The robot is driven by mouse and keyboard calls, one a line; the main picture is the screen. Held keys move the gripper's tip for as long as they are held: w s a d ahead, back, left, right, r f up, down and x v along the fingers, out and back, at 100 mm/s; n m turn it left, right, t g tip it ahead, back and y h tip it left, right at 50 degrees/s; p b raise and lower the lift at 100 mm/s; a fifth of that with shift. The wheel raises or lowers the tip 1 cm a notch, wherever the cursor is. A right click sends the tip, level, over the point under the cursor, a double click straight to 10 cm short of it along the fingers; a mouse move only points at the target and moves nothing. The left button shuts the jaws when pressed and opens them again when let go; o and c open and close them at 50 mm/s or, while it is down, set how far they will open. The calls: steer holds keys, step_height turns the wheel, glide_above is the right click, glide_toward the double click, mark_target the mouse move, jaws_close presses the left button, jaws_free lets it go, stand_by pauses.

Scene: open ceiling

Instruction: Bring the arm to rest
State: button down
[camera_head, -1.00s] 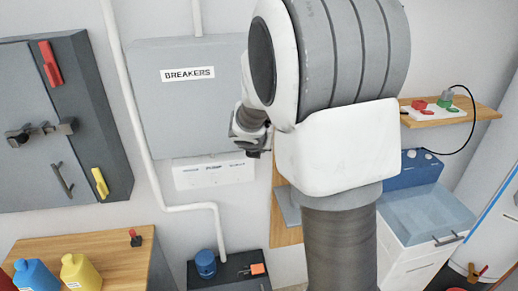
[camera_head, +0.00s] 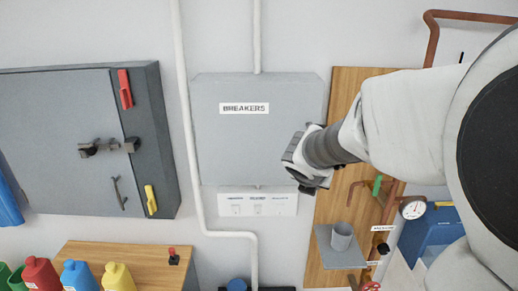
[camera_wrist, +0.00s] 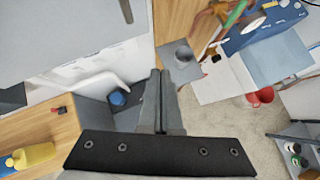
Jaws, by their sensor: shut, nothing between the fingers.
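My arm comes in from the right edge of the head view and reaches left in front of the wall. My gripper (camera_head: 305,165) is at its end, in front of the lower right corner of the grey breaker box (camera_head: 255,145). Its fingertips are hard to make out there. In the wrist view my gripper (camera_wrist: 160,78) shows two dark fingers pressed together with nothing between them. They point out over the floor and the low furniture.
A wooden board (camera_head: 345,110) with pipes, a gauge (camera_head: 413,208) and a grey cup (camera_head: 342,236) on a shelf stands close right of my gripper. A grey cabinet (camera_head: 60,150) hangs at left. Coloured bottles (camera_head: 76,276) stand on a wooden top (camera_head: 130,258). A red bucket (camera_wrist: 260,96) is on the floor.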

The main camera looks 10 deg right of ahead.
steer(key=s+a+f+m+y+b, duration=0.1)
steer(key=s+a+m+b, duration=0.1)
steer(key=s+m, duration=0.5)
steer(key=s+a+f+m+g+y+b, duration=0.1)
steer(key=s+a+m, duration=0.3)
steer(key=s+m, duration=0.4)
steer(key=s+a+f+m+y+b, duration=0.2)
steer(key=s+m, duration=0.6)
steer(key=m, duration=0.5)
steer(key=shift+s+a+f+m+g+y+b, duration=0.15)
steer(key=shift+a+f+m+g+y+b, duration=0.2)
steer(key=shift+a+b, duration=0.45)
steer(key=shift+d+r, duration=0.15)
steer(key=shift+d, duration=0.05)
